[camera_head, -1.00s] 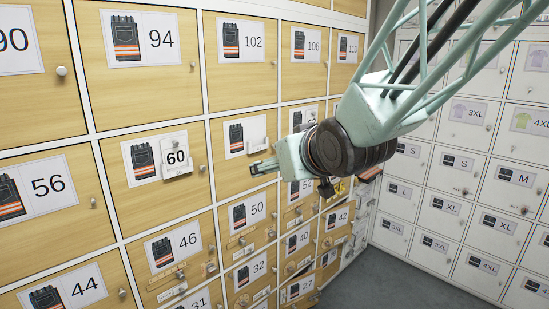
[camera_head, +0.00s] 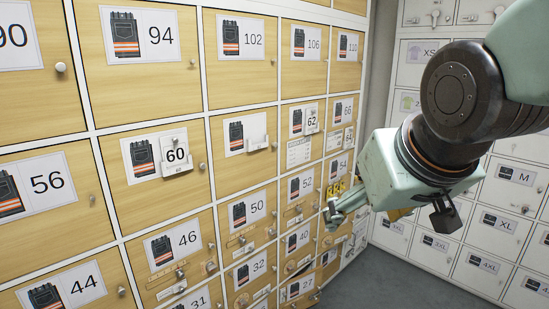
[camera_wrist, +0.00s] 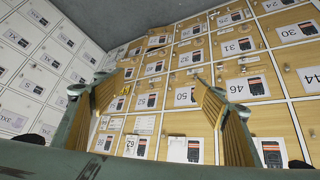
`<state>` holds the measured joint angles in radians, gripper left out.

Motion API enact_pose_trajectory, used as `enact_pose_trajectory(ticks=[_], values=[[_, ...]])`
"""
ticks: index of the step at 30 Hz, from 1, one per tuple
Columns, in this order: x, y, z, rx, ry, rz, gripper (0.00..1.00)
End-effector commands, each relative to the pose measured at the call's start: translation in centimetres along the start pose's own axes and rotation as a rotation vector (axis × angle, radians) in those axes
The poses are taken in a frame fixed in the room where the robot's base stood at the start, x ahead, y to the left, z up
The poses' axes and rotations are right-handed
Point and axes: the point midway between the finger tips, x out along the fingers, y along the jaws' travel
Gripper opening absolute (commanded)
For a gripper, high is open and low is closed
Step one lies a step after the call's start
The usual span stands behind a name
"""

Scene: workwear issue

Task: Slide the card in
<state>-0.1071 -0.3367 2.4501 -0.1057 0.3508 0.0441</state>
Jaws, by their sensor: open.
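A white card printed 60 (camera_head: 176,154) stands in a small clear-looking holder on a wooden locker door, beside a trousers picture. The door to its right has a trousers label with no number readable and a small pale holder (camera_head: 258,144); whether a card lies in it I cannot tell. A card printed 62 (camera_head: 311,119) shows on a door farther right. My gripper (camera_head: 338,209) is right of and below these doors' holders, apart from them. In the wrist view my gripper (camera_wrist: 158,98) has its fingers wide apart with nothing between them. The unnumbered label (camera_wrist: 185,150) shows near the bottom there.
Wooden locker doors with knobs fill the left; lower ones, such as 46 (camera_head: 176,245), carry extra fittings. White lockers (camera_head: 480,215) with size labels stand at the right. Grey floor (camera_head: 375,280) is clear between the locker walls.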

Motion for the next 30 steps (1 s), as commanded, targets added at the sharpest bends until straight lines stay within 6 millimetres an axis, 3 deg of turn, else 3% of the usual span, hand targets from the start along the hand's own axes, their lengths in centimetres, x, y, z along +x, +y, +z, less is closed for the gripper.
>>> enact_pose_trajectory(ticks=[9,18,24,30], values=[[-4.6,1.4,7.9,0.060,-0.137,0.019,0.65],[-8.9,1.3,15.2,0.114,-0.264,0.017,0.65],[-10.8,0.9,18.4,0.135,-0.319,0.011,0.65],[-11.4,0.8,19.5,0.142,-0.339,0.008,0.65]])
